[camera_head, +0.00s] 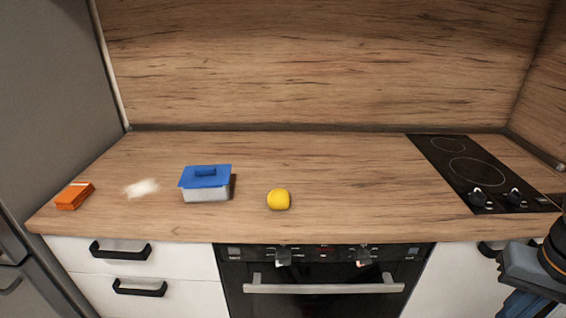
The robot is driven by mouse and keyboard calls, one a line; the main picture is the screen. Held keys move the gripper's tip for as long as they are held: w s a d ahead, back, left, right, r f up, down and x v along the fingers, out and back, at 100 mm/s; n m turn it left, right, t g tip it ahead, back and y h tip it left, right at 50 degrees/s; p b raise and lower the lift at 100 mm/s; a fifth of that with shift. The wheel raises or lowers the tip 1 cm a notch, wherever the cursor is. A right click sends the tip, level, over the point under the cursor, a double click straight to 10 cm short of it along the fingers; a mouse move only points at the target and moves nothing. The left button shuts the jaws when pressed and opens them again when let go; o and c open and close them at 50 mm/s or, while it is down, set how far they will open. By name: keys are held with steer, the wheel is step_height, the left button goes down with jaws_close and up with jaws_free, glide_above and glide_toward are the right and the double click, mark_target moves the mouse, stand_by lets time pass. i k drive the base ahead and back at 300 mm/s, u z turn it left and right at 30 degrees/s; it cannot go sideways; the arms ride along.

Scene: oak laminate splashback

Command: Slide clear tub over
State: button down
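A tub with a clear or pale grey body and a blue lid (206,183) stands upright on the wooden counter, left of the middle. The lid has a raised blue handle and appears to sit on the tub. Part of my arm shows at the lower right edge, in front of the counter and far from the tub. My gripper's fingers cannot be made out in this view. Nothing touches the tub.
A yellow rounded object (279,199) lies right of the tub. A white patch (142,188) and an orange box (75,195) lie to its left. A black cooktop (476,172) is at the right. The wooden counter (350,175) is clear between the yellow object and cooktop.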

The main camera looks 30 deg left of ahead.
mark_target(218, 193)
steer(key=z, duration=2.2)
steer(key=k, duration=2.9)
steer(key=u, duration=1.55)
steer(key=i, duration=0.5)
steer(key=u, duration=0.1)
